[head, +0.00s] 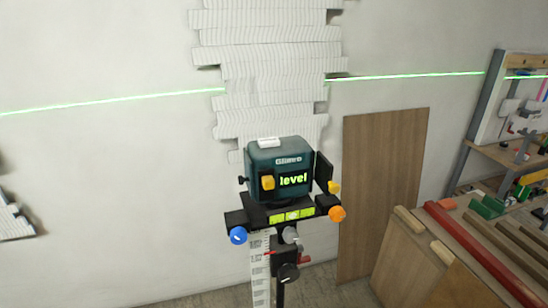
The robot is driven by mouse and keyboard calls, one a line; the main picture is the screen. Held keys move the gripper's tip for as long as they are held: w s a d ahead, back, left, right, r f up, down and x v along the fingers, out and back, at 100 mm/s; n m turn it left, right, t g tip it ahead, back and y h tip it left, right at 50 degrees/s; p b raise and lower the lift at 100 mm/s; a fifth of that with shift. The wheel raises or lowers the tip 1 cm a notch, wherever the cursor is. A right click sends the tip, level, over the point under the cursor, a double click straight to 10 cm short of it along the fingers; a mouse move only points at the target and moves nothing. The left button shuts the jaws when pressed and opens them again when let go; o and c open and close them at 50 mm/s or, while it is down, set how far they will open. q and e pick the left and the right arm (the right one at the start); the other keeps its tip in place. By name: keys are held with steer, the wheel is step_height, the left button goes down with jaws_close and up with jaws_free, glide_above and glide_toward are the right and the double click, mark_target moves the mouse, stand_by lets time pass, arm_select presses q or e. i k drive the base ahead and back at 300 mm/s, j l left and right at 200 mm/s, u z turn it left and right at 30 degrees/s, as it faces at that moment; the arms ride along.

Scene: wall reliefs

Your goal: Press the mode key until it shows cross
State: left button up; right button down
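A dark teal laser level (262,158) stands upright on a mount in the middle of the head view. I cannot tell which of these is the mode key. One green laser line (410,76) runs nearly level across the wall; no vertical line shows. Neither of my grippers is in view.
The mount carries a blue knob (238,235) and an orange knob (337,213) at its sides. A white ribbed relief (265,60) hangs behind. A wooden panel (385,170) leans on the wall. A bench with wood pieces and a red bar (470,250) stands at right.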

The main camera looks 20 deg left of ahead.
mark_target(269, 142)
steer(key=k, duration=0.45)
steer(key=k+u, duration=0.2)
steer(key=u, duration=1.4)
steer(key=i+l, duration=0.1)
steer(key=l, duration=0.3)
steer(key=i+l, duration=0.1)
steer(key=l, duration=0.35)
steer(key=i+l, duration=0.15)
steer(key=l, duration=0.25)
steer(key=i+l, duration=0.1)
steer(key=l, duration=0.3)
